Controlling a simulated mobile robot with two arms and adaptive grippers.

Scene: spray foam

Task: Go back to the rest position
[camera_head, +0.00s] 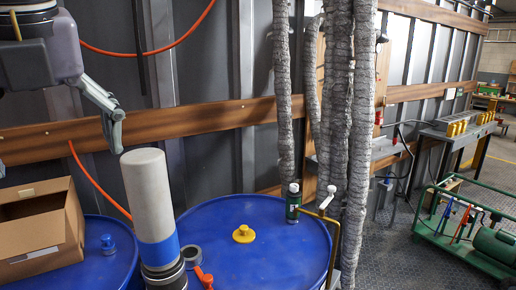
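My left gripper (58,160) hangs in the upper left of the head view. One grey finger is spread to the right and a small bit of the other shows at the left edge. It looks open, with nothing seen between the fingers. It is above and behind an open cardboard box (35,240) in the picture, apart from it. My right gripper is not in view.
The right drum also has a yellow cap (243,234), a grey ring (191,254) and an orange-red item (204,278). The box sits on a left blue drum (110,262). Wrapped pipes (340,120) rise behind. A green cart (475,235) stands right; floor between is clear.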

